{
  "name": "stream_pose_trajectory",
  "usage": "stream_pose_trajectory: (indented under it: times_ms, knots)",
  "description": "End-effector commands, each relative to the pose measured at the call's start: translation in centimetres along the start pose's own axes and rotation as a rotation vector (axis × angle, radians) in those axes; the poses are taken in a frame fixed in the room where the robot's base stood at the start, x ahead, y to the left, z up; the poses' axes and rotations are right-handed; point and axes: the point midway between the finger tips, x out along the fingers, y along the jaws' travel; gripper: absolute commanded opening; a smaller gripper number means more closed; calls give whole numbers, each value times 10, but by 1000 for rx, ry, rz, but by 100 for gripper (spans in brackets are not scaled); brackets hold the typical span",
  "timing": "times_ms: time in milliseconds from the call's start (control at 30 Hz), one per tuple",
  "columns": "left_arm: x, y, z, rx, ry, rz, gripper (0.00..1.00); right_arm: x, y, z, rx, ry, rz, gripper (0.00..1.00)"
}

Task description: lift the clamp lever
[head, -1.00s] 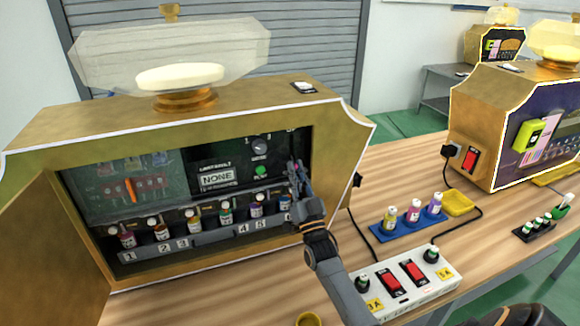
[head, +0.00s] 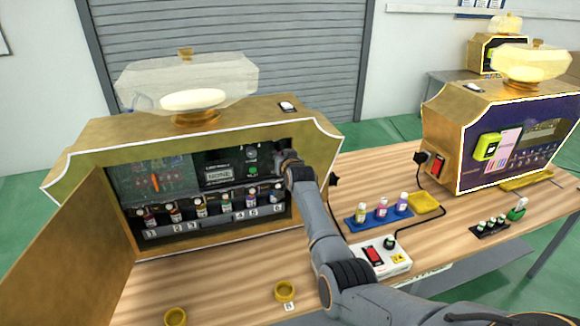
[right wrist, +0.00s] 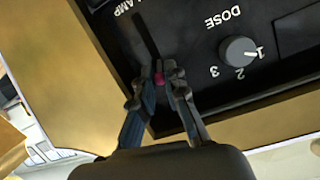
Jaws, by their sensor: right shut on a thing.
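The clamp lever (right wrist: 148,40) shows in the right wrist view as a thin black bar with a pink-red tip, beside lettering of which only "AMP" is readable. My right gripper (right wrist: 160,78) is shut on the lever at its tip. In the head view my right gripper (head: 284,160) reaches into the upper right of the open gold perfume machine (head: 225,143), and the lever is hidden there behind it. My left gripper is not in view.
The dose knob (right wrist: 238,50) is close beside the gripper. The machine's open door (head: 85,255) stands at the left, and a row of bottles (head: 200,205) sits below. A power strip (head: 380,258) and blue bottle tray (head: 378,217) lie right of my arm.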

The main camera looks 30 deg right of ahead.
Motion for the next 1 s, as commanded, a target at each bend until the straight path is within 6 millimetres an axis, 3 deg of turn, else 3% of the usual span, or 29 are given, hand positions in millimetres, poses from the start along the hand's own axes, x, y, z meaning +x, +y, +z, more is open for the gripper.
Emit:
stream_pose_trajectory:
  times_ms: [67,400,933,967,1000]
  knots:
    - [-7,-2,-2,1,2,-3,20,5,-3,-10,-1,-47,10,0]
    - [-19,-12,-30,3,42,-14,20,13,-5,-17,-6,-174,37,0]
    - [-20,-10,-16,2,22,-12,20,14,-5,-18,-7,-193,41,0]
    - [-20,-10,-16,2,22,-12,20,14,-5,-18,-7,-193,41,17]
    - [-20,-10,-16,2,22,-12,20,14,-5,-18,-7,-193,41,20]
